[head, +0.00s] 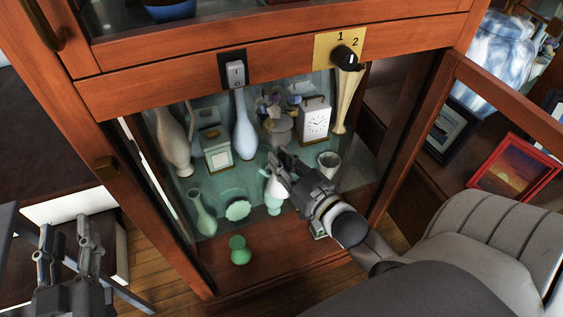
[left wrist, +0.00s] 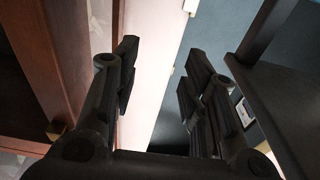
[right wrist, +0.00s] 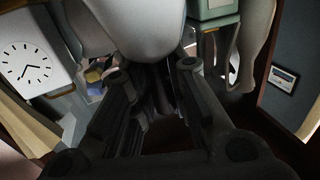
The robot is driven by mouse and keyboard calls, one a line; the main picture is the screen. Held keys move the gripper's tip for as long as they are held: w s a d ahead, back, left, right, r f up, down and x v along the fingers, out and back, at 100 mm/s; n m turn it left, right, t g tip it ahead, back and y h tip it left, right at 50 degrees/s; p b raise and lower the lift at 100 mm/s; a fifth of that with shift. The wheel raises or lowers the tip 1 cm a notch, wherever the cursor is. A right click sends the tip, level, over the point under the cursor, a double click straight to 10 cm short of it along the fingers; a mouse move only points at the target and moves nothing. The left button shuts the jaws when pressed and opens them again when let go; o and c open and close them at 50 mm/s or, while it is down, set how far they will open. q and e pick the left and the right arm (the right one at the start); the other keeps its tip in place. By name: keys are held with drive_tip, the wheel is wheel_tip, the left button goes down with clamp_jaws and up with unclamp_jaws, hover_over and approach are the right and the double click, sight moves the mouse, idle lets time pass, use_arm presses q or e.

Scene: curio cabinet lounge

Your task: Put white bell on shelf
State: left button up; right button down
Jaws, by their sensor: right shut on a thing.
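My right gripper (head: 283,168) reaches into the open lower compartment of the cabinet and is shut on a pale white thing (head: 274,192), which appears to be the white bell. The gripper partly covers it in the head view, so its full shape is hidden. In the right wrist view a large, smooth, pale rounded body (right wrist: 140,25) fills the top middle, at the fingers. The glass shelf (head: 222,205) inside the cabinet holds several ornaments. My left gripper (head: 70,245) is open and empty, outside the cabinet at the lower left.
A white clock (head: 313,120), a pale blue vase (head: 244,135) and a small green-white box (head: 217,152) stand behind my right gripper. A pale green vase (head: 203,215), a scalloped dish (head: 238,210) and a white cup (head: 329,163) stand around it. A green gourd-shaped piece (head: 240,252) is at the front.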

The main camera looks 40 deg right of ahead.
drive_tip(key=c, duration=1.4)
unclamp_jaws()
drive_tip(key=shift+f, duration=0.1)
drive_tip(key=shift+s, duration=0.2)
drive_tip(key=s+p, duration=0.2)
drive_tip(key=s, duration=0.9)
use_arm(q)
wheel_tip(320, 180, down, 10)
drive_tip(key=s+a+g+y, duration=0.1)
drive_tip(key=s+a+g, duration=0.1)
drive_tip(key=g, duration=0.3)
drive_tip(key=shift+s+r+g+y, duration=0.25)
drive_tip(key=shift+s+g+y, duration=0.05)
drive_tip(key=shift+s+y, duration=0.1)
use_arm(e)
drive_tip(key=w+a+g, duration=0.1)
drive_tip(key=w+a, duration=0.1)
drive_tip(key=a, duration=0.2)
drive_tip(key=w+a+r+n+g+y, duration=0.1)
drive_tip(key=w+a+g, duration=0.1)
drive_tip(key=a, duration=0.2)
drive_tip(key=w+a+n+g, duration=0.1)
drive_tip(key=w+a+g, duration=0.1)
drive_tip(key=w+a, duration=0.1)
drive_tip(key=shift+a+r+y, duration=0.2)
drive_tip(key=shift+a, duration=0.25)
drive_tip(key=shift+a+r+y, duration=0.2)
drive_tip(key=shift+a, duration=0.25)
